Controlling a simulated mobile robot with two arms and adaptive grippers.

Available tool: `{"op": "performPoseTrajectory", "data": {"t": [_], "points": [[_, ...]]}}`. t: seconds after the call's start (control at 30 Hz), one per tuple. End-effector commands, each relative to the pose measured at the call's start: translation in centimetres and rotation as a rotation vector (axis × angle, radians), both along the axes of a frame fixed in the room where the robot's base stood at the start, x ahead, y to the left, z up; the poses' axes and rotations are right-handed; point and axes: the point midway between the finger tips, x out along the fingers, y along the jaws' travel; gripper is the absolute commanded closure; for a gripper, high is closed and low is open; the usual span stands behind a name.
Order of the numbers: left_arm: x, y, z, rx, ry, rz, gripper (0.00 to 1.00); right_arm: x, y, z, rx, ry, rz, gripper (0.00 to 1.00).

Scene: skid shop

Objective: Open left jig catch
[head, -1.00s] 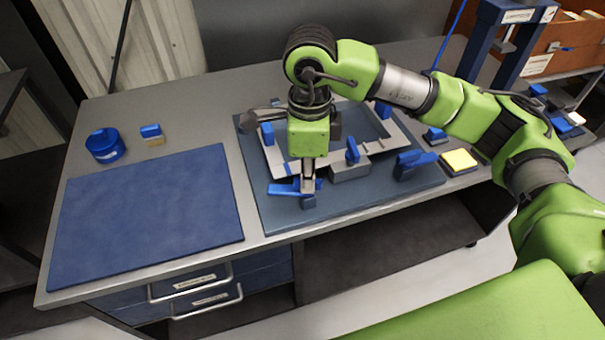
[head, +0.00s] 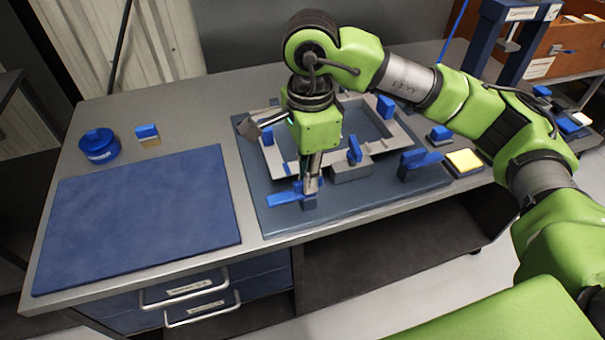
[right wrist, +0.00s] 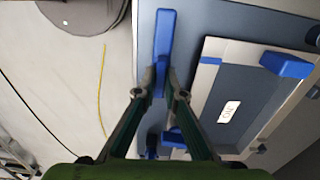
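The jig (head: 352,177) is a grey frame on a blue-grey base plate, with blue catches and handles around it. The left jig catch (head: 284,200) is a blue bar at the plate's front left, pointing left and slightly toward the front edge. My right gripper (head: 311,190) reaches down onto the bar from above, near its pivot block. In the right wrist view the catch (right wrist: 165,38) runs between the two close fingertips (right wrist: 160,80), which appear closed on its sides. The fingers hide part of the bar. My left gripper is out of view.
Another blue catch (head: 419,163) stands at the plate's right front. A blue mat (head: 140,220) covers the left of the bench. A blue round tin (head: 99,146) stands behind it. A yellow pad (head: 464,160) lies to the right.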

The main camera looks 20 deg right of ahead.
Motion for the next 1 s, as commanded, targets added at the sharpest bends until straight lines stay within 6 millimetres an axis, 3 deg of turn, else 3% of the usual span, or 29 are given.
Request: {"op": "performPoseTrajectory", "data": {"t": [0.03,0.07,0.47,1.0], "points": [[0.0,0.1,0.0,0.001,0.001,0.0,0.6,0.0,0.0,-0.1,-0.001,0.001,0.001,0.78],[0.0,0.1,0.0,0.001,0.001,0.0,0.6,0.0,0.0,-0.1,-0.001,0.001,0.001,0.71],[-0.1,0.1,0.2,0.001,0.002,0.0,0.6,0.0,0.0,0.3,0.0,0.0,-0.001,0.71],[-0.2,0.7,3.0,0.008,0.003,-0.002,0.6,0.0,0.0,5.4,0.0,-0.002,-0.001,0.71]]}}
